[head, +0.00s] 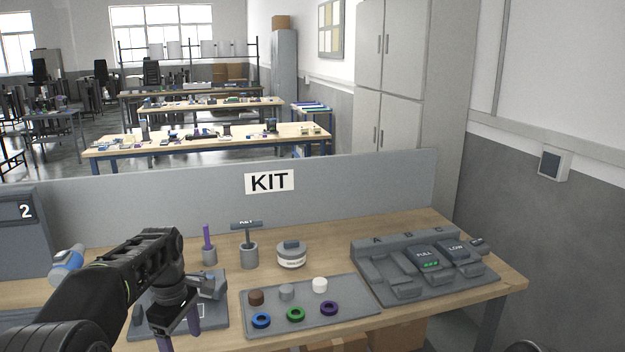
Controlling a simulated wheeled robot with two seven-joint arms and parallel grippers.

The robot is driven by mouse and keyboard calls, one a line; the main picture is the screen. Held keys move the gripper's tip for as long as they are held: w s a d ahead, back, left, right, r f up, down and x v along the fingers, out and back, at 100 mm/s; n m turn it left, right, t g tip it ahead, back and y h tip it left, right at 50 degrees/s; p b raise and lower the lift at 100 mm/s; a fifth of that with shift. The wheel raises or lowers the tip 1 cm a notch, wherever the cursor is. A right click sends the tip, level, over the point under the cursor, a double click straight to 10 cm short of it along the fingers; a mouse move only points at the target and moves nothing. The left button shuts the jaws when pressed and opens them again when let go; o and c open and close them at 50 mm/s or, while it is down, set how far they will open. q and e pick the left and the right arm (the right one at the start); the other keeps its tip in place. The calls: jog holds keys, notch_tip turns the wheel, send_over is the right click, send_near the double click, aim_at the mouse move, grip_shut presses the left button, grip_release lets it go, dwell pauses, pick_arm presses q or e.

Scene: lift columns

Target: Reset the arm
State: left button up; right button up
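My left arm comes in from the lower left, and its gripper (178,325) points down over a grey fixture plate (213,322) at the front left of the table. Its two fingers look spread apart, with purple-tinted tips; I see nothing clearly held between them. The lower ends are close to the picture's bottom edge. The fixture behind the wrist is partly hidden by it. My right arm and gripper are not in view.
A grey tray (352,318) holds coloured rings and small round parts. Behind it stand a purple post in a holder (209,255), a T-handled tool (248,246) and a round container (291,256). A slotted A-B-C rack (468,291) is at right; a KIT panel (350,178) closes the back.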

pick_arm(q)
jog(key=w+d+f+m+t, duration=0.35)
jog(key=w+f+m, duration=0.3)
jog(key=f, duration=0.25)
jog(key=s+d+f+m+h, duration=0.1)
jog(key=s+d+f+m, duration=0.1)
jog(key=s+d+f, duration=0.35)
jog(key=s+d+f+m+h, duration=0.1)
jog(key=s+d+f+m, duration=0.15)
jog(key=f, duration=0.55)
jog(key=s+d+f+g, duration=0.1)
jog(key=s+d+f, duration=0.2)
jog(key=s, duration=0.7)
jog(key=s+d+f+m+g+h, duration=0.1)
jog(key=s+d+f, duration=0.2)
jog(key=s, duration=0.6)
jog(key=s+d+f+m+g+h, duration=0.1)
jog(key=s+f, duration=0.4)
jog(key=s, duration=0.5)
jog(key=shift+s+d+f, duration=0.3)
jog(key=shift+s+d, duration=0.05)
jog(key=shift+d, duration=0.55)
